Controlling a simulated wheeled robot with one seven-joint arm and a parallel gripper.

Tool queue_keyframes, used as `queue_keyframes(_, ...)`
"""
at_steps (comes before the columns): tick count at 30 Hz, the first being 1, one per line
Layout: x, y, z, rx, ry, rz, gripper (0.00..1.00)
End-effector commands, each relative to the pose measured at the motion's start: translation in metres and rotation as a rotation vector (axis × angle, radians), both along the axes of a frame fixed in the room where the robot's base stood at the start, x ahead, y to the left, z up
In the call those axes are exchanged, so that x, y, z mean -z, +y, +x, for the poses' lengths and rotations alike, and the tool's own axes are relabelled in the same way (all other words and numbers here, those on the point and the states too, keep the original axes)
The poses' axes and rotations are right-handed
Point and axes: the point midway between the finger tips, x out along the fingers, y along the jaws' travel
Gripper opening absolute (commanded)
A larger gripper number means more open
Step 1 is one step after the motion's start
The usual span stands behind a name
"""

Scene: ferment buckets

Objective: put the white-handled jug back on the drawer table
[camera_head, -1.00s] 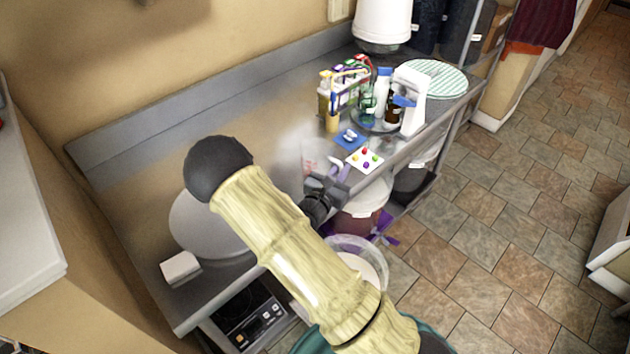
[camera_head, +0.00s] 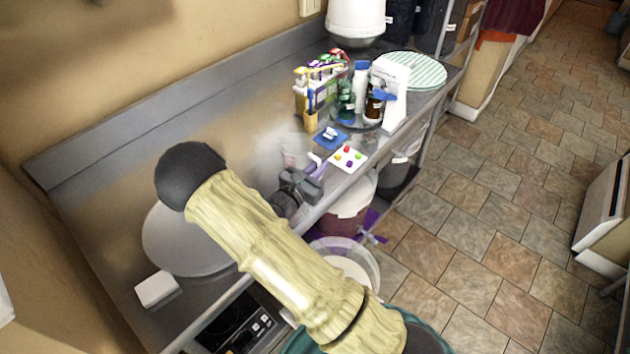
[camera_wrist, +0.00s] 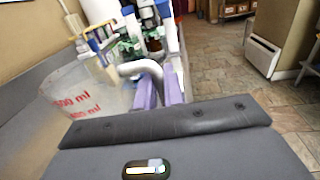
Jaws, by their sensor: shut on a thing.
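The jug (camera_head: 294,150) is clear, with red ml marks on its wall in the wrist view (camera_wrist: 82,92). Its pale handle (camera_wrist: 142,68) sits between the two purple fingers of my gripper (camera_wrist: 160,90), which is shut on it. In the head view my gripper (camera_head: 314,166) and the jug are over the steel table (camera_head: 225,150), near its front edge. The jug looks roughly upright. I cannot tell whether its base touches the tabletop. My arm hides part of the table, and no drawer can be made out.
A white card with coloured dots (camera_head: 348,158) and a blue pad (camera_head: 330,138) lie just right of the jug. Bottles (camera_head: 374,104) and a marker rack (camera_head: 318,82) stand beyond. A round grey disc (camera_head: 185,240) and white block (camera_head: 157,288) lie left. Buckets stand below.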

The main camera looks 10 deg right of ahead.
Motion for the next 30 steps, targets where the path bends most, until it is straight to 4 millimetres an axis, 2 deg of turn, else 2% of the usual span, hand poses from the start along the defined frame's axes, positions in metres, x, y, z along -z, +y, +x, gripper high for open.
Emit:
queue_keyframes(4,0.016,0.000,0.000,-0.001,0.000,0.000,0.00)
queue_keyframes(15,0.020,0.000,0.000,0.000,-0.001,0.001,0.00)
queue_keyframes(24,0.055,0.000,0.000,0.000,-0.001,0.001,0.00)
queue_keyframes(30,0.059,0.000,0.000,0.000,-0.001,0.001,0.00)
